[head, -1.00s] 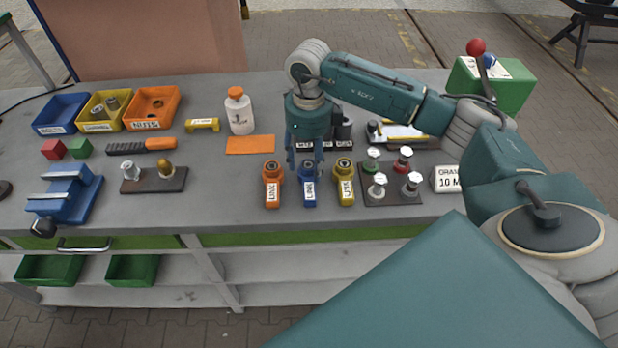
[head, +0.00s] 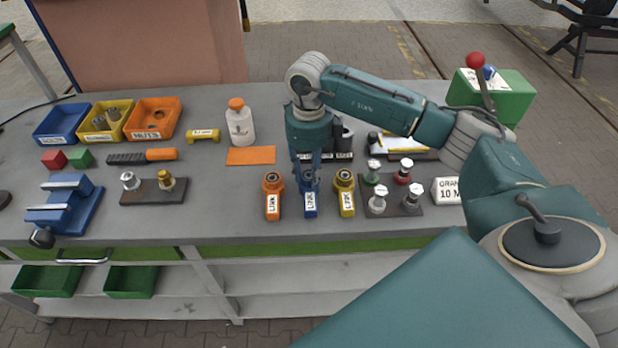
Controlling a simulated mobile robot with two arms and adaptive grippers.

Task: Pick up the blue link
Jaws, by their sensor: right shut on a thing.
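The blue link (head: 310,203) lies on the grey workbench between an orange link (head: 272,201) on its left and a yellow link (head: 345,199) on its right. My right gripper (head: 309,181) points down over the far, ringed end of the blue link and is shut on it. The fingers partly hide that end. The link's labelled end points to the bench's front edge, and it seems to rest on the bench. My left gripper is not in view.
A dark plate with several knobbed fittings (head: 411,208) stands close right of the yellow link. A blue vise (head: 64,205) and a plate with two fittings (head: 153,191) are further left.

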